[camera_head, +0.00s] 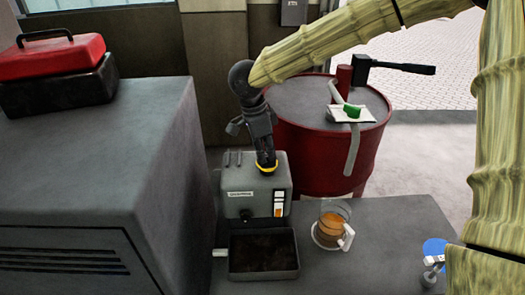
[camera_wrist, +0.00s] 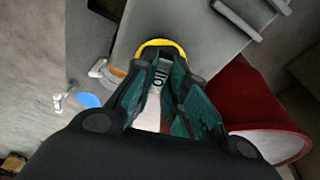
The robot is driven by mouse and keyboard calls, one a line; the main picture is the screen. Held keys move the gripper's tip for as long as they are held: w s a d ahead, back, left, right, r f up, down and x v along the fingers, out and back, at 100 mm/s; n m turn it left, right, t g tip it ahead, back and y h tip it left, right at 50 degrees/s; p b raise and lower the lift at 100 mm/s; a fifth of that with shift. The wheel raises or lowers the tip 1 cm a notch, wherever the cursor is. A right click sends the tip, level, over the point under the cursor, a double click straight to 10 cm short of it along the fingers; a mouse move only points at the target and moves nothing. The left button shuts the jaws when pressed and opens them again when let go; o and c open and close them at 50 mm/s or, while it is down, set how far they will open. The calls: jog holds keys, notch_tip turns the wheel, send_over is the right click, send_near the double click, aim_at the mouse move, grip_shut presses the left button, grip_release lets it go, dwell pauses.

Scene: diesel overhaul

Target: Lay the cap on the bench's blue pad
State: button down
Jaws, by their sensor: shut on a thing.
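The cap (camera_head: 266,169) shows as a yellow rim at the top of a grey box-shaped unit (camera_head: 254,192). In the wrist view the cap's yellow rim (camera_wrist: 160,43) arcs just beyond my fingertips. My gripper (camera_head: 265,158) points down from above and is shut on the cap; its fingers (camera_wrist: 163,80) hide much of it. I cannot tell whether the cap still touches the unit. The blue pad (camera_head: 435,246) is a round disc on the grey bench (camera_head: 385,232) at the lower right, partly hidden by my arm. It also shows in the wrist view (camera_wrist: 88,100).
A jug of amber liquid (camera_head: 331,226) stands between the unit and the pad. A dark tray (camera_head: 263,255) lies before the unit. A small white-and-blue object (camera_head: 432,264) is close to the pad. A red drum (camera_head: 315,158) stands behind; a grey cabinet (camera_head: 100,150) rises left.

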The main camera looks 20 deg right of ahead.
jog(key=shift+r, duration=0.25)
jog(key=shift+s+d+r+p, duration=0.1)
jog(key=shift+s+r+p, duration=0.1)
jog(key=shift+p, duration=0.2)
jog(key=shift+r, duration=0.1)
jog(key=shift+r+p, duration=0.4)
jog(key=shift+p, duration=0.3)
notch_tip(320, 180, up, 3)
jog(key=p, duration=0.4)
jog(key=shift+f, duration=0.1)
jog(key=shift+f, duration=0.1)
